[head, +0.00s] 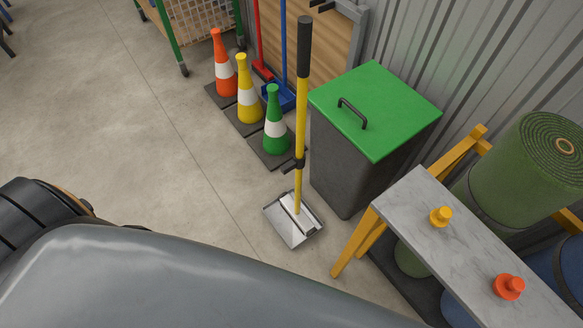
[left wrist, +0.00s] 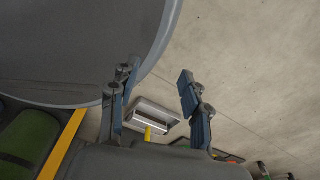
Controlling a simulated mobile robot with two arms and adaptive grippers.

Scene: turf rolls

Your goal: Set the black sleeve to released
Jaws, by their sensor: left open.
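A long tool with a yellow shaft (head: 300,120) stands upright in the middle of the head view. A black sleeve (head: 304,46) covers its top end. A small black collar with a side tab (head: 292,165) sits low on the shaft. Its flat metal head (head: 294,220) is on the floor. In the left wrist view, my left gripper (left wrist: 157,80) is open and empty. The metal head (left wrist: 155,113) and a bit of yellow shaft (left wrist: 149,133) show beyond its fingers, apart from them. The sleeve cannot be made out there. My right gripper is in neither view.
A green-lidded bin (head: 375,105) stands right of the tool. Orange, yellow and green cones (head: 275,135) stand behind it to the left. A grey-topped bench (head: 425,220) with yellow and orange knobs and a turf roll (head: 510,165) are at right. Open floor (head: 110,110) lies left.

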